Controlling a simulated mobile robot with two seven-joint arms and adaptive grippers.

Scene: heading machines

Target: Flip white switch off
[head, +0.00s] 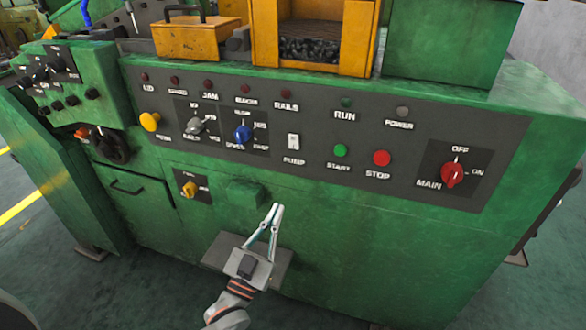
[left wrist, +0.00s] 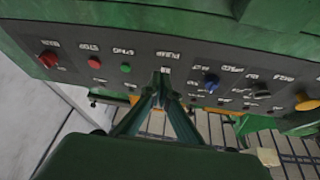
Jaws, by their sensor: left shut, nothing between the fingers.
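The white switch (head: 293,142) is a small upright rocker above the PUMP label on the dark control panel, between the blue knob and the green START button. Its on or off position is too small to tell. My left gripper (head: 276,207) is below the switch in the head view, fingers pointing up, tips together and empty. In the left wrist view, my left gripper (left wrist: 161,74) has its closed tips just at the switch's place under the upside-down label, so the switch is mostly hidden there. Contact cannot be made out. My right gripper is not in view.
The blue knob (head: 243,134), green START button (head: 340,151) and red STOP button (head: 382,158) flank the switch. The red MAIN knob (head: 452,174) is at the right.

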